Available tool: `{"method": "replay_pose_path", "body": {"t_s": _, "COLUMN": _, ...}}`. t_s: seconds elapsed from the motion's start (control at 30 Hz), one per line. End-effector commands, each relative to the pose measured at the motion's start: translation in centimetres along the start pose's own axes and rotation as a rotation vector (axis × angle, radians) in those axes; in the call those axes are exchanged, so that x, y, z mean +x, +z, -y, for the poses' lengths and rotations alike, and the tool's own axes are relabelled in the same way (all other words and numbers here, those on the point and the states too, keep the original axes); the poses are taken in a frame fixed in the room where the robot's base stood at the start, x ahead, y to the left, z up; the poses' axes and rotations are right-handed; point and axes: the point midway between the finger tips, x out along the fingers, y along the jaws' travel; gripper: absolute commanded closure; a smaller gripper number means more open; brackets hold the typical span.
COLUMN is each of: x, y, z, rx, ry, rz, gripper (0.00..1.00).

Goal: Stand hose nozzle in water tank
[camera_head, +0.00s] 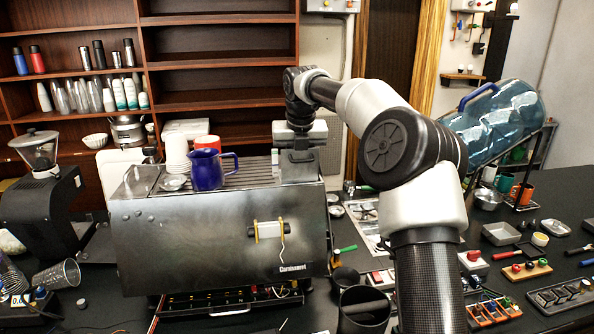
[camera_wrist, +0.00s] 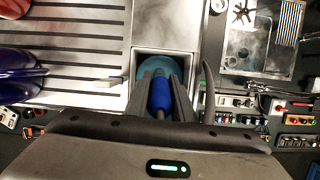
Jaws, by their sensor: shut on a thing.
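My gripper (camera_wrist: 162,84) is shut on the blue hose nozzle (camera_wrist: 161,94), seen between its two dark fingers in the wrist view. The fingers and nozzle are at the square mouth of the water tank (camera_wrist: 140,57), whose inside shows teal. The nozzle's lower end is hidden, so I cannot tell how deep it sits or whether it touches the tank. A dark curved hose (camera_wrist: 208,88) shows just right of the fingers. In the head view my gripper (camera_head: 301,150) points down over the right end of the brewer (camera_head: 200,240); the nozzle is not clearly visible there.
A blue pitcher (camera_head: 207,171), stacked white cups (camera_head: 177,150) and a red cup (camera_head: 207,142) stand on the brewer's slatted top, left of my gripper. A grinder (camera_head: 42,175) is far left. A large blue water bottle (camera_head: 497,122) lies at right. Small parts crowd the dark counter.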

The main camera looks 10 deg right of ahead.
Motion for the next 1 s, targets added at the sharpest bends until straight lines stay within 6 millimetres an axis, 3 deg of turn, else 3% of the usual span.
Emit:
{"method": "replay_pose_path", "body": {"t_s": 0.9, "x": 1.0, "y": -0.3, "z": 0.0, "rx": 0.001, "ry": 0.0, "rz": -0.002, "gripper": 1.0}}
{"method": "replay_pose_path", "body": {"t_s": 0.93, "x": 1.0, "y": -0.3, "z": 0.0, "rx": 0.001, "ry": 0.0, "rz": -0.002, "gripper": 0.76}}
{"method": "replay_pose_path", "body": {"t_s": 1.0, "x": 1.0, "y": -0.4, "z": 0.0, "rx": 0.0, "ry": 0.0, "rz": -0.003, "gripper": 0.64}}
